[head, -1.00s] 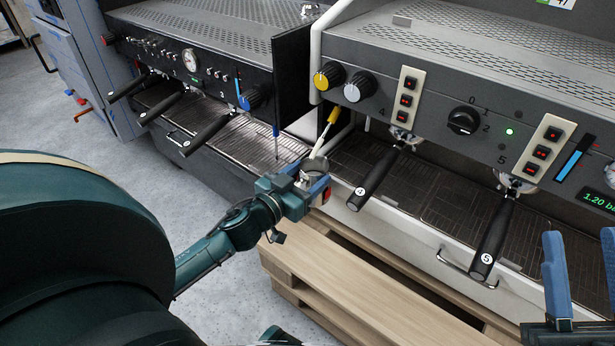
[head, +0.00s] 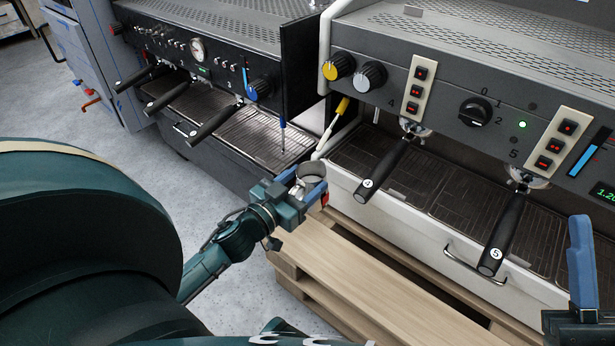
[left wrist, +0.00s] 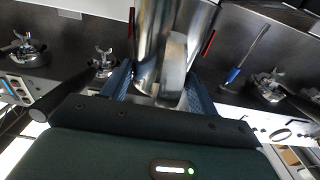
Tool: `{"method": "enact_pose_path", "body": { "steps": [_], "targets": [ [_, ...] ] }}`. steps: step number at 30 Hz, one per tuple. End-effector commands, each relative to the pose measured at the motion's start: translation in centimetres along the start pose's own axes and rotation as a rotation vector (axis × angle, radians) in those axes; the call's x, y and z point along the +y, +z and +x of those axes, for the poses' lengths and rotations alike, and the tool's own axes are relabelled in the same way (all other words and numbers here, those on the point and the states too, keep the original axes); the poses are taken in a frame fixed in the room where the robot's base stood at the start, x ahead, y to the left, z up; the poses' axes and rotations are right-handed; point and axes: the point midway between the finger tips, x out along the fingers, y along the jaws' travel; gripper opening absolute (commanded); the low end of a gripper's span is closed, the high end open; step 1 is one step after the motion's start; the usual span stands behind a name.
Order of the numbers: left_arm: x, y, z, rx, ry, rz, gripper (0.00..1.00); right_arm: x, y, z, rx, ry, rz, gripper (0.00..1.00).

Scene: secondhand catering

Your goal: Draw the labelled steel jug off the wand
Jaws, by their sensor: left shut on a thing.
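My left gripper (head: 303,192) is shut on the steel jug (head: 313,171), in front of the gap between the two coffee machines. The jug's open rim faces up in the head view. The jug fills the upper middle of the left wrist view (left wrist: 150,45), between the blue fingers. A red patch shows beside it, but no label can be read. The wand (head: 329,128) with a yellow grip hangs from the right machine. Its lower end comes down close to the jug's rim; I cannot tell whether it is still inside. My right gripper (head: 582,262) is partly cut off at the right edge.
The left machine's blue-gripped wand (head: 282,135) hangs just left of the jug. Portafilter handle 4 (head: 386,170) juts out to the right. A wooden pallet (head: 350,283) lies below. Open floor (head: 240,300) shows beneath my left arm.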

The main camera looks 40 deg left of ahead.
Motion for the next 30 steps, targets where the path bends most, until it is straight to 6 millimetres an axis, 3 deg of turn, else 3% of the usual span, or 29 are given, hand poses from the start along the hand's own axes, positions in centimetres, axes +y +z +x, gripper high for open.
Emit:
{"method": "enact_pose_path", "body": {
  "steps": [30],
  "targets": [
    [0.0,-0.2,-5.1,0.002,0.0,-0.001,0.27,-0.3,1.3,-0.6,-0.104,0.016,0.067,0.36]
  ]
}}
